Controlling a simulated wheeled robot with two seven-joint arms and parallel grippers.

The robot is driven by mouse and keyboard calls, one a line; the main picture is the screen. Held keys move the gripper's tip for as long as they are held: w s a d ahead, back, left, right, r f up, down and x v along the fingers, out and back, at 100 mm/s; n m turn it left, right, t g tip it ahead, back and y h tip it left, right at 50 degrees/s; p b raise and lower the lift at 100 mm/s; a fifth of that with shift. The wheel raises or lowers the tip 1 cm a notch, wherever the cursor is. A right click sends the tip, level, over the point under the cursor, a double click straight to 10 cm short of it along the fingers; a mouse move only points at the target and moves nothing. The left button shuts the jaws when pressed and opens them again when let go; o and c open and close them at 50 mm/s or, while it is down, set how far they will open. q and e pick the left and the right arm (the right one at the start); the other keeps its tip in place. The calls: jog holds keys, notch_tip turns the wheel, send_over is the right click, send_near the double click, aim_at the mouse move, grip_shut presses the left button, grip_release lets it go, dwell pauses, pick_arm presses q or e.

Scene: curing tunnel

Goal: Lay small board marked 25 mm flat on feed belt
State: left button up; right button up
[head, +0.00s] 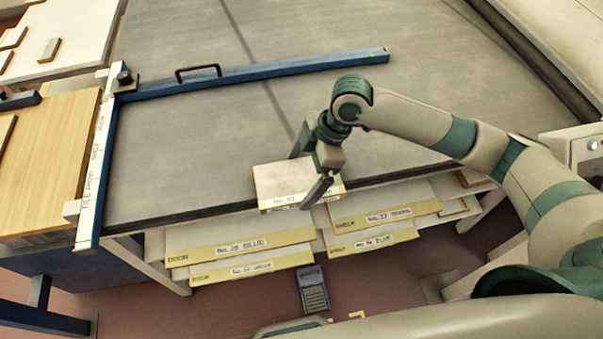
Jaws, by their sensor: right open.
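A small pale board (272,180) with a yellowish, labelled front edge sits at the near edge of the grey feed belt (190,150). It looks flat, with its front edge at the belt's rim. Its label is too small to read surely. My right gripper (303,181) is open, with one finger beyond the board and the other in front of its labelled edge. The gripper hides the board's right part; I cannot tell whether the fingers touch it. My left gripper is not in view.
A blue fence with a black handle (198,72) crosses the belt, joined to a blue side rail (104,170). Labelled boards (238,246) lie on shelves under the belt's near edge. A wooden table (50,150) stands left. A dark pedal (313,290) is on the floor.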

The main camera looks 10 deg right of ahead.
jog(key=p+v, duration=1)
jog(key=v, duration=0.2)
jog(key=shift+p, duration=0.4)
jog(key=shift+s+f, duration=0.1)
dwell(0.5)
